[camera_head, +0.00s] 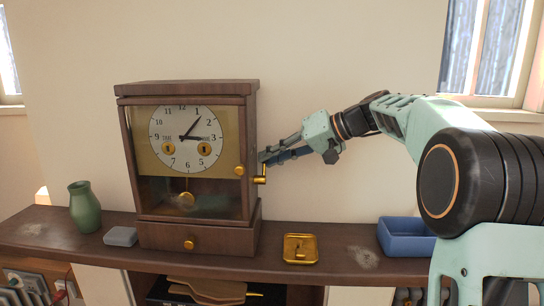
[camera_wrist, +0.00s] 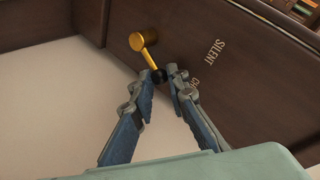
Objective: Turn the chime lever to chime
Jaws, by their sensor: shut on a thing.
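The mantel clock (camera_head: 190,165) is a dark wooden case with a glass front and a white dial, standing on the shelf. The chime lever (camera_head: 261,173) is a small brass piece on its right side. In the wrist view the lever (camera_wrist: 148,52) has a round brass hub, a thin arm and a dark knob at its end. The knob is between my fingertips, and my gripper (camera_wrist: 165,76) is shut on it. The side panel reads "SILENT", with a partly hidden word starting "CH" near the knob. In the head view my gripper (camera_head: 264,158) reaches the clock from the right.
A brass tray (camera_head: 300,258) with a small item and a blue open box (camera_head: 410,252) stand on the shelf (camera_head: 340,222) to the right. A green vase (camera_head: 84,207) and a grey block (camera_head: 121,236) are at left.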

